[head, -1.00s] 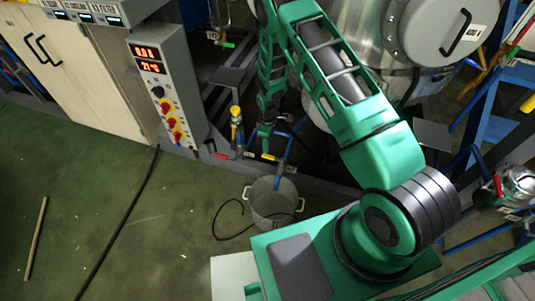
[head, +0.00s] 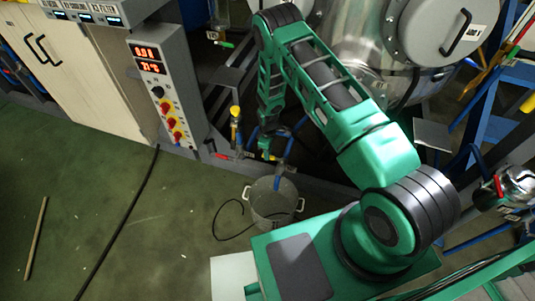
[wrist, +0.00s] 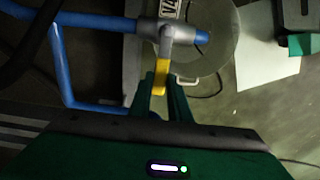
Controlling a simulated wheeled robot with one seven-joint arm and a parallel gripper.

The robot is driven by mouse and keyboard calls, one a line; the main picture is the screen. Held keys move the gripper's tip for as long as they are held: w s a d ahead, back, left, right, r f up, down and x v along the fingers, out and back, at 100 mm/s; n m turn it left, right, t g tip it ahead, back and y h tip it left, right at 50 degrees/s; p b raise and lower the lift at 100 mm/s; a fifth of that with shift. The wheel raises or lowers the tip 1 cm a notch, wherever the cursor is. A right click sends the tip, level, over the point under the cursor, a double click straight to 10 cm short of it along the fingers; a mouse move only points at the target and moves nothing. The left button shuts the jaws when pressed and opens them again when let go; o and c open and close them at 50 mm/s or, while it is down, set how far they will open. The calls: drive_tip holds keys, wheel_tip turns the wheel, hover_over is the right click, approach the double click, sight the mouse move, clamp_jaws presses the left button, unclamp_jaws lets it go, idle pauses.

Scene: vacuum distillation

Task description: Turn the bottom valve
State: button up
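The bottom valve is a grey fitting (wrist: 168,38) on a blue pipe, with a yellow handle (wrist: 162,74) that shows in the wrist view. In the head view the valve's yellow handle (head: 272,157) is a small spot beside the gripper, above the bucket. My gripper (wrist: 161,88) has its two green fingers on either side of the handle's end. A narrow gap seems to show between handle and fingers; I cannot tell whether either touches. In the head view my gripper (head: 265,147) is small and partly merged with the dark background.
A metal bucket (head: 272,205) stands on the floor under the valve, with a black cable beside it. Blue pipes (wrist: 62,65) run left of the valve. A yellow-handled fitting (head: 235,113) and a control panel (head: 165,95) stand to the left. A large steel vessel (head: 365,35) is behind my arm.

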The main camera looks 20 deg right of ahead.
drive_tip(key=shift+w+d, duration=0.1)
drive_tip(key=shift+w, duration=0.05)
clamp_jaws()
drive_tip(key=shift+w+d+m, duration=0.3)
drive_tip(key=shift+d+m, duration=1.2)
drive_tip(key=shift+m, duration=1.25)
drive_tip(key=shift+w+d+m, duration=0.35)
drive_tip(key=shift+d+m, duration=1.1)
drive_tip(key=shift+m, duration=1.35)
drive_tip(key=shift+w+d+m, duration=0.3)
drive_tip(key=shift+d+m, duration=1.2)
drive_tip(key=shift+m, duration=1.25)
drive_tip(key=o, duration=0.9)
unclamp_jaws()
drive_tip(key=shift+s, duration=0.1)
drive_tip(key=shift+c, duration=0.2)
drive_tip(key=shift+r, duration=0.15)
